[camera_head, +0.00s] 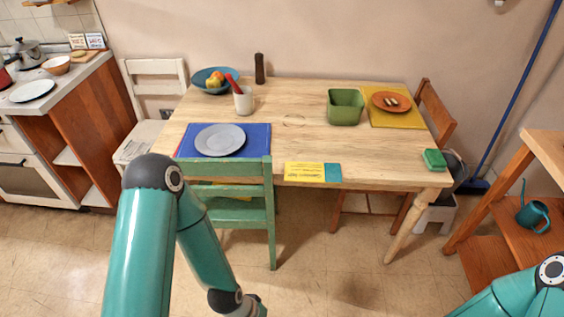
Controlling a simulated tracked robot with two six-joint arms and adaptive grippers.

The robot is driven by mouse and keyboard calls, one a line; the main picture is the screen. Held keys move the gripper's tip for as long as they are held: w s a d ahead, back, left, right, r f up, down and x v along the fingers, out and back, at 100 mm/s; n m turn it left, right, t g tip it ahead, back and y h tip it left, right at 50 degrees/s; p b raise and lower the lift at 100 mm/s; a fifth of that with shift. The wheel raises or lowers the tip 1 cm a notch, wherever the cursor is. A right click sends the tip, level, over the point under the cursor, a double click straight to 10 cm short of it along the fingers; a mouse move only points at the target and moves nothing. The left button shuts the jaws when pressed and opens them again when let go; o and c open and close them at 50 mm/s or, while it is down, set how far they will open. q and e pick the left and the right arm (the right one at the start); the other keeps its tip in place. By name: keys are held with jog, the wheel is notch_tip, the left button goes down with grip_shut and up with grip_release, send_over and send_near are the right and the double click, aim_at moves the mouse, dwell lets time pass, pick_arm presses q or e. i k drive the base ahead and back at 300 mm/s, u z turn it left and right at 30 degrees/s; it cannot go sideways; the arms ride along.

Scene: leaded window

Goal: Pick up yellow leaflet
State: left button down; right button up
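The yellow leaflet (305,171) lies flat at the front edge of the wooden table, near the middle, with dark print on it. A blue piece (333,172) adjoins its right end; I cannot tell if it is part of the leaflet. Nothing covers the leaflet. My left arm comes in from the left, bends in front of the green chair and runs down to the bottom edge, well below the leaflet; its gripper fingers are not visible. Only a link of my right arm shows at the bottom right corner, with its gripper out of view.
The table (290,140) also holds a grey plate (220,139) on a blue mat, a green bin (346,107) and a green sponge-like block (434,160). A green chair (225,170) stands against the table's front left.

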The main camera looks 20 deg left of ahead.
aim_at(295, 172)
jog(key=u, duration=0.05)
jog(key=i, duration=1)
jog(key=z, duration=0.05)
